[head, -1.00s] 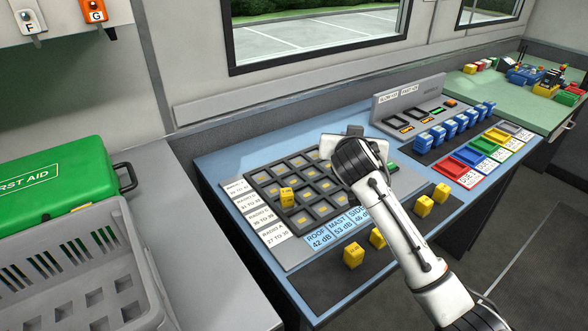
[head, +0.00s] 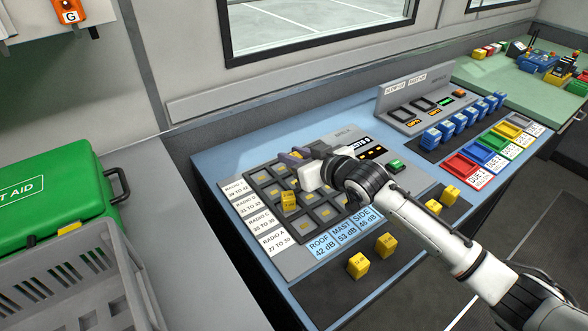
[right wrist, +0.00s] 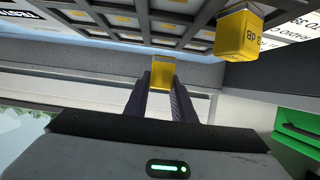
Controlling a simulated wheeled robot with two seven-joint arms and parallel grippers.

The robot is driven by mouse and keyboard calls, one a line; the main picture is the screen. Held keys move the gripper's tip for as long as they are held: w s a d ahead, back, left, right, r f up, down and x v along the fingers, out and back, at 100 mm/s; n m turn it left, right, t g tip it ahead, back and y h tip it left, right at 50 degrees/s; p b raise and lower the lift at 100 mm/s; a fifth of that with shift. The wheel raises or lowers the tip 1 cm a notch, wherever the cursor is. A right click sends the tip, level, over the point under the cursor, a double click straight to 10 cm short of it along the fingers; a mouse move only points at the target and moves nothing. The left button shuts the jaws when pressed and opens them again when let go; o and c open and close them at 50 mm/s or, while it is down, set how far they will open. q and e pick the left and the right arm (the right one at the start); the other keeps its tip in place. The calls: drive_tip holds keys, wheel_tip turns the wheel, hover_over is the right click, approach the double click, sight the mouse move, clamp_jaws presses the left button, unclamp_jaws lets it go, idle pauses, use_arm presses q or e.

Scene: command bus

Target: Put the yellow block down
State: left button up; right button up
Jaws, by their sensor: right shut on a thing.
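My right gripper (head: 291,156) reaches over the far side of the slotted grid panel (head: 300,256). In the right wrist view its two dark fingers (right wrist: 161,100) are shut on a yellow block (right wrist: 162,73). The held block shows close to the grid's edge in that view; I cannot tell whether it touches the panel. In the head view I cannot make it out behind the gripper. Another yellow block (head: 288,201) stands in a slot near the panel's left side, and also shows in the right wrist view (right wrist: 238,38). My left gripper is not in view.
Several loose yellow blocks, one of them near the front (head: 358,265), stand on the dark front strip. Blue blocks (head: 465,122) line a strip at the right, beside coloured trays (head: 462,166). A green first aid case (head: 50,200) and grey crate (head: 70,285) stand left.

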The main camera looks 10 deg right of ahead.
drive_tip(key=shift+f, duration=2)
drive_tip(key=shift+f, duration=0.15)
drive_tip(key=o, duration=1.1)
drive_tip(key=shift+c, duration=0.2)
drive_tip(key=v, duration=1.2)
drive_tip(key=shift+p, duration=0.3)
